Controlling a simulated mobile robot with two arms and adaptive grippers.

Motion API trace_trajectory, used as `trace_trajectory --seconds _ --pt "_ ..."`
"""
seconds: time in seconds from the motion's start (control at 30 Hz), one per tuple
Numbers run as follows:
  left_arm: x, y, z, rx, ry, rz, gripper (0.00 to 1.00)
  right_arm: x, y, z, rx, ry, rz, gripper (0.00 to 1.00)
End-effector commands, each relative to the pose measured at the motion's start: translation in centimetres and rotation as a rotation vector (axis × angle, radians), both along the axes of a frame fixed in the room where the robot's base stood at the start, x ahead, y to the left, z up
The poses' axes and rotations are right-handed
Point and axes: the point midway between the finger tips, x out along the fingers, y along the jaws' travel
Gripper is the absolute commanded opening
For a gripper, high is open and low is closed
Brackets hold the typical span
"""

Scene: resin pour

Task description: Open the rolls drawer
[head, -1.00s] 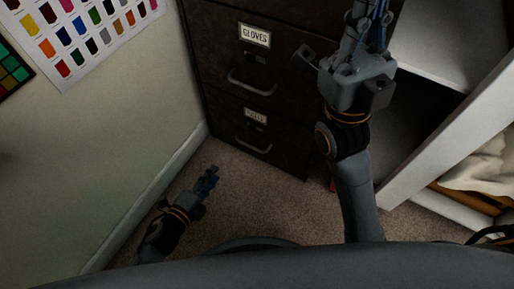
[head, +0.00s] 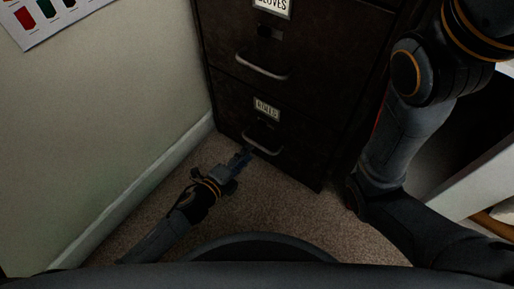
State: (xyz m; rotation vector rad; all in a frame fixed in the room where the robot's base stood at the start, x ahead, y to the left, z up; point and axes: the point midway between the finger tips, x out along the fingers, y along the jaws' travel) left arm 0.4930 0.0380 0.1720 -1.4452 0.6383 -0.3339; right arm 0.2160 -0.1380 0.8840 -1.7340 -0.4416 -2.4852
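A dark filing cabinet stands ahead. Its bottom drawer (head: 300,145) is closed, with a small label (head: 266,108) that is too blurred to read surely; I take it for the rolls drawer. Its metal bar handle (head: 262,142) sits below the label. My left gripper (head: 246,154) is low over the carpet, its fingertips at or just in front of the left end of this handle. Whether they touch it, and how far apart they are, I cannot tell. My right arm comes up at the right; its gripper is out of view.
The gloves drawer (head: 240,48) above is closed, with its own handle (head: 262,68). A wall with a white baseboard (head: 150,192) runs along the left. Carpet (head: 275,200) is clear in front of the cabinet. A white shelf unit (head: 475,185) stands at the right.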

Motion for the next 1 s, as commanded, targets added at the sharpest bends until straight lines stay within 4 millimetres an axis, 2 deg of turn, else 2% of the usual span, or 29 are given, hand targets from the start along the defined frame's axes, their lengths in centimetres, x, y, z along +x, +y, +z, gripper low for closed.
trace_trajectory --seconds 0.03,0.1,0.3,0.73,0.9,1.0 --pt "1.1 -0.7 -0.6 0.000 -0.005 -0.001 0.33 -0.5 0.0 -0.6 0.000 -0.015 0.000 0.00" --pt "2.1 -1.5 -0.9 0.000 -0.004 -0.002 0.33 -0.3 0.0 -1.4 0.000 -0.007 0.000 0.00" --pt "4.2 -3.0 -1.2 -0.001 -0.001 0.000 0.33 -0.3 0.0 -2.5 0.000 -0.006 0.000 0.00" --pt "4.9 -3.6 -1.2 0.001 0.001 0.000 0.33 -0.3 0.0 -2.7 -0.001 -0.008 -0.001 0.00" --pt "4.8 -3.5 -1.2 0.000 0.000 0.000 0.00 -0.3 0.0 -2.7 -0.001 -0.008 -0.001 0.00" --pt "4.8 -3.5 -1.2 0.000 0.000 0.000 0.00 -0.3 0.0 -2.7 -0.001 -0.008 0.000 0.00"
